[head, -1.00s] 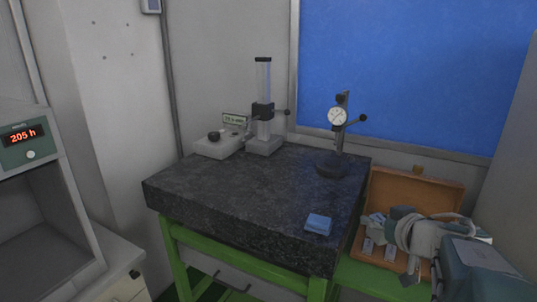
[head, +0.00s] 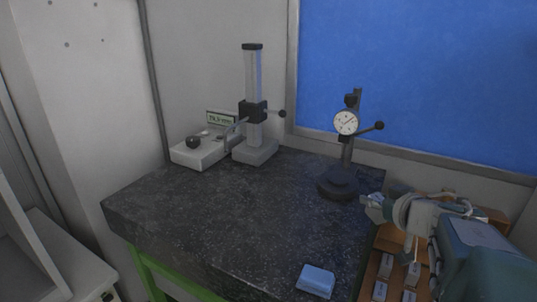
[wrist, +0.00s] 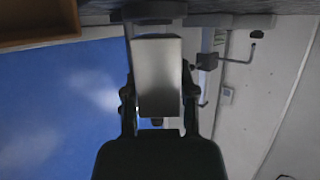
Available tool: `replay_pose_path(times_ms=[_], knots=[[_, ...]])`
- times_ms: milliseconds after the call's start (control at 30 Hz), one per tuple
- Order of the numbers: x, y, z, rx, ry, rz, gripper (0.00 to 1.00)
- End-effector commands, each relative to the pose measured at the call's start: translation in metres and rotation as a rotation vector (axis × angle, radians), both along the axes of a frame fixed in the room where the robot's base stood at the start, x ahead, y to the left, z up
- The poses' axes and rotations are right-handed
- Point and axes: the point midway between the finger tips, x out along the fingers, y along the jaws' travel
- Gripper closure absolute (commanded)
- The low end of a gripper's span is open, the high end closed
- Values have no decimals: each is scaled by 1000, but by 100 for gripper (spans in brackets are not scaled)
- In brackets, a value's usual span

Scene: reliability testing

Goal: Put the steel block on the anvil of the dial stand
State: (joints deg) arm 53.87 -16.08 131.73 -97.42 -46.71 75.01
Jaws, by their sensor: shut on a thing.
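The dial stand (head: 346,150) stands upright near the back right of a dark granite plate, with a round white dial on its post. Its dark round base with the anvil (head: 338,184) is at the bottom. My gripper (head: 378,203) is just right of this base in the head view. In the wrist view my gripper (wrist: 158,110) is shut on the steel block (wrist: 158,75), a pale rectangular piece between its two fingers. The block hides much of the stand there; part of its dark base (wrist: 150,10) shows at the top, beyond the block.
The granite plate (head: 220,215) is mostly clear. A blue cloth (head: 316,281) lies near its front right. A wooden case (head: 372,272) with several blocks sits beneath my arm.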

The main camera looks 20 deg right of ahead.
Motion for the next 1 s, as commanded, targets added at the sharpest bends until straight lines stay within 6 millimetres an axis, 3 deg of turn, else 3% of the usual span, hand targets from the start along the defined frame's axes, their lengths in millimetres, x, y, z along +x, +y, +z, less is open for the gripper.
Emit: replay_pose_path(times_ms=[267,500,767,1000], knots=[[64,-13,-3,11,2,3,100],[115,-12,-2,8,1,2,100],[138,-11,-1,6,-1,0,100],[171,-16,-2,9,0,1,100]])
